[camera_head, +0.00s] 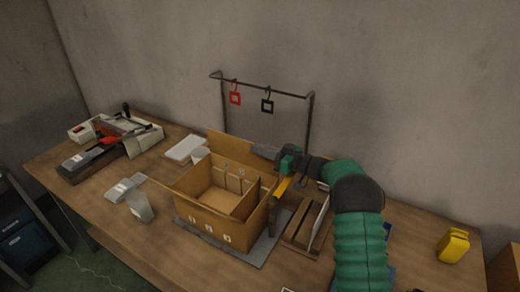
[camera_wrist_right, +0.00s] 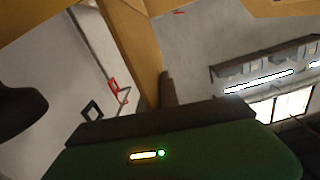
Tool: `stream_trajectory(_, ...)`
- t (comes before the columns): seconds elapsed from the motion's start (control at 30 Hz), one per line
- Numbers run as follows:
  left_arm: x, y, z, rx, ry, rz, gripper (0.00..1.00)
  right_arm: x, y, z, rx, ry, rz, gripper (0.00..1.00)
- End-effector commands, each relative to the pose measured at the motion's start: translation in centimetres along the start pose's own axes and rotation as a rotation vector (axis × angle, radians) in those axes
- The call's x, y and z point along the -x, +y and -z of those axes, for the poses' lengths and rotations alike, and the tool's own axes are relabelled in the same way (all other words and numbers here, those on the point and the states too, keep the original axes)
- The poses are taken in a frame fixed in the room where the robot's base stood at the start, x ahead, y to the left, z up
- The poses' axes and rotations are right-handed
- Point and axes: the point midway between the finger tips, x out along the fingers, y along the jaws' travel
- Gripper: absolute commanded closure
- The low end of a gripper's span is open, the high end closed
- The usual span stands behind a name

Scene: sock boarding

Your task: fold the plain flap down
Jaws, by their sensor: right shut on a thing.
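The open cardboard box (camera_head: 205,217) stands mid-table with printed marks on its front and upright dividers inside. Its far flap (camera_head: 228,147) stands up, and a flap sticks out at its left. My right gripper (camera_head: 281,163) is at the box's far right corner, above an orange-tan strip (camera_head: 282,187) that looks like the right flap. In the right wrist view, a cardboard panel (camera_wrist_right: 138,50) runs down to the dark finger of my green gripper. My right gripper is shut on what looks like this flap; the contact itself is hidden. My left gripper is out of view.
A grey mat (camera_head: 255,252) lies under the box. A wooden rack (camera_head: 304,230) stands right of it. Behind is a metal rail (camera_head: 262,90) with red and black hanging tags. A sealing machine (camera_head: 110,140) is at the left, a yellow object (camera_head: 453,245) at the right.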

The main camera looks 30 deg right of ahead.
Motion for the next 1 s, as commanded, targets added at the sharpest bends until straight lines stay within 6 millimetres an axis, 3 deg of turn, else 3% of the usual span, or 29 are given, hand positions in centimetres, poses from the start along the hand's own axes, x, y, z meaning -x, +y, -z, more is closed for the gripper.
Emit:
stream_trajectory(0.03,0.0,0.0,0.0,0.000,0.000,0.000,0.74,0.1,0.0,-0.4,-0.006,-0.006,-0.001,0.93)
stream_trajectory(0.2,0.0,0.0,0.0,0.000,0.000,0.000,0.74,0.1,0.0,-0.3,-0.004,-0.005,0.000,0.75)
stream_trajectory(0.57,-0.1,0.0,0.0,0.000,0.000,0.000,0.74,0.8,0.1,-0.2,-0.002,-0.004,-0.001,0.75)
stream_trajectory(0.67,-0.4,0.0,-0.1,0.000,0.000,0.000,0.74,2.7,0.1,-0.3,-0.003,-0.004,-0.003,0.75)
stream_trajectory(1.0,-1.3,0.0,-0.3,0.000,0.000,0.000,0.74,12.6,0.3,-0.4,-0.004,-0.003,-0.004,0.75)
